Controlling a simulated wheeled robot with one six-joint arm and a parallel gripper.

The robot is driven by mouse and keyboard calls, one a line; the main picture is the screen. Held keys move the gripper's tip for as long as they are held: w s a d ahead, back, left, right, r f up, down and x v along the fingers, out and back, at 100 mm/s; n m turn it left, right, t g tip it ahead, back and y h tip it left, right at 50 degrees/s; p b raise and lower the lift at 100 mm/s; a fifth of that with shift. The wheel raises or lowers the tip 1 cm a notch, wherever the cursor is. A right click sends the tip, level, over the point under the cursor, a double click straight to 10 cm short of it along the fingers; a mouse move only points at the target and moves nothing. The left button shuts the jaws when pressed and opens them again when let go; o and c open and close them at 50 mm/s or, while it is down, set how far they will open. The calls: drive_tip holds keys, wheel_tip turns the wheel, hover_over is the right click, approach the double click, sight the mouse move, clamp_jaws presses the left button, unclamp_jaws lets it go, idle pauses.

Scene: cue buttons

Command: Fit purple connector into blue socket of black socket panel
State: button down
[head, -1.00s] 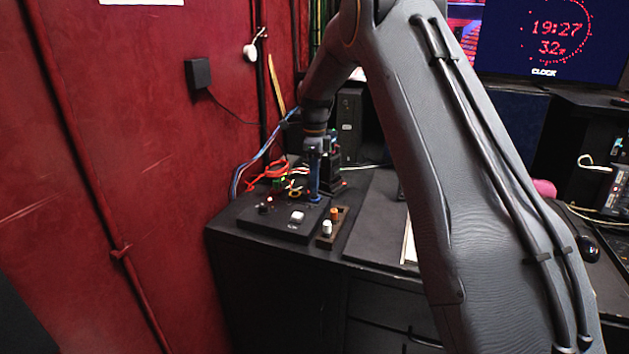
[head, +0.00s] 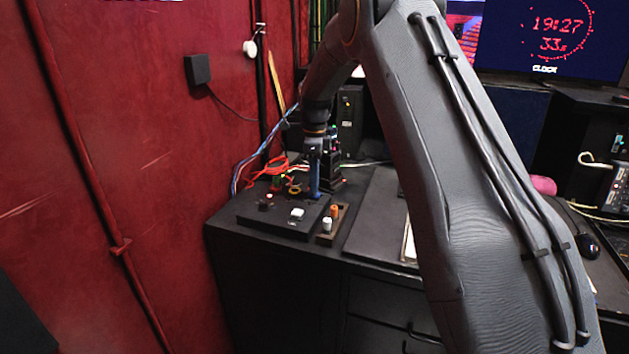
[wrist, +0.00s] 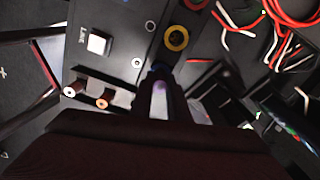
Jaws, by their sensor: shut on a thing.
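The black socket panel (head: 262,221) lies on the dark bench top. The wrist view shows its yellow-ringed socket (wrist: 177,39) and, at the top edge, a red-ringed one (wrist: 195,4). A little blue of the blue socket (wrist: 158,69) shows right at my fingertips. My gripper (head: 315,192) points down at the panel's right rear. In the wrist view my gripper (wrist: 160,92) is shut on the purple connector (wrist: 160,86), of which only a small purple patch shows between the fingers. The fingers hide its lower end, so I cannot tell how deep it sits.
A white square button (wrist: 97,43) is on the panel. A small rack (head: 327,238) with an orange and a white connector stands just right of the panel. Red and white cables (wrist: 290,10) and dark equipment lie close behind. The red wall (head: 140,180) is at the left.

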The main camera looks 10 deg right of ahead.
drive_tip(key=shift+f, duration=0.6)
idle(0.5)
drive_tip(key=c, duration=1.5)
unclamp_jaws()
drive_tip(key=shift+o, duration=0.2)
drive_tip(key=shift+r+p, duration=1.45)
drive_tip(key=shift+r, duration=2.1)
drive_tip(key=shift+s, duration=0.1)
